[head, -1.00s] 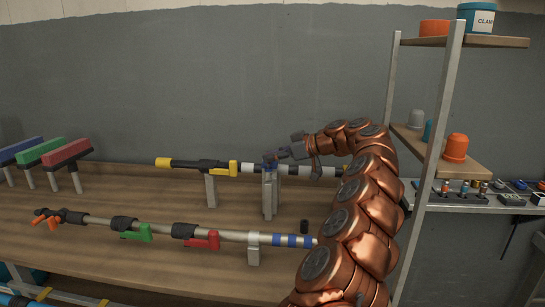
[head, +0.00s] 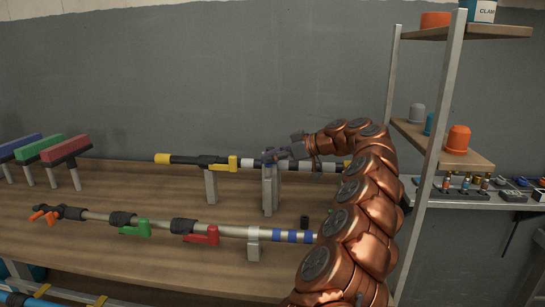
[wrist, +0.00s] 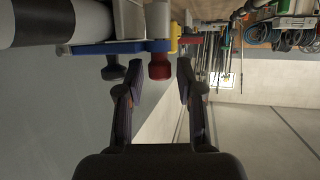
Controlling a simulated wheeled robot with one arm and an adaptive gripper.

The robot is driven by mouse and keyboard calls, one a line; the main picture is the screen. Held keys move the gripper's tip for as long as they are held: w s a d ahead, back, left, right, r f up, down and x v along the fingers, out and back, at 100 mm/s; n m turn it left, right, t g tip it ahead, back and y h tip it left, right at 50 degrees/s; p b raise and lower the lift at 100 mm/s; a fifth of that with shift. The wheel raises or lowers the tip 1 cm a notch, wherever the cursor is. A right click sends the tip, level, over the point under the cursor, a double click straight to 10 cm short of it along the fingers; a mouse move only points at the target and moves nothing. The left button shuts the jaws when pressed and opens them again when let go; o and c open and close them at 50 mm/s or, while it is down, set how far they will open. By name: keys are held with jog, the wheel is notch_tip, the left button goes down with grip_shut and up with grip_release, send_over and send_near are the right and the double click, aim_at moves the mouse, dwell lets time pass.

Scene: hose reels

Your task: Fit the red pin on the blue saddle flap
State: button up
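In the wrist view the red pin (wrist: 158,66) stands against the right end of the blue saddle flap (wrist: 108,47). I cannot tell how deep it sits in the flap. My gripper (wrist: 160,70) is open, its two dark fingers apart on either side of the line to the pin, with a visible gap beside it. A dark grey knob (wrist: 112,70) sits on the flap to the left.
A black and white pole with a yellow clip (head: 225,163) runs through the saddle. A lower pole (head: 160,227) carries green and red clips. A small black cylinder (head: 304,221) stands nearby. A shelf post (head: 440,150) rises to the right of my arm.

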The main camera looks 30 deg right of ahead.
jog(key=shift+o, duration=1)
jog(key=shift+r, duration=0.15)
notch_tip(320, 180, up, 10)
dwell(0.9)
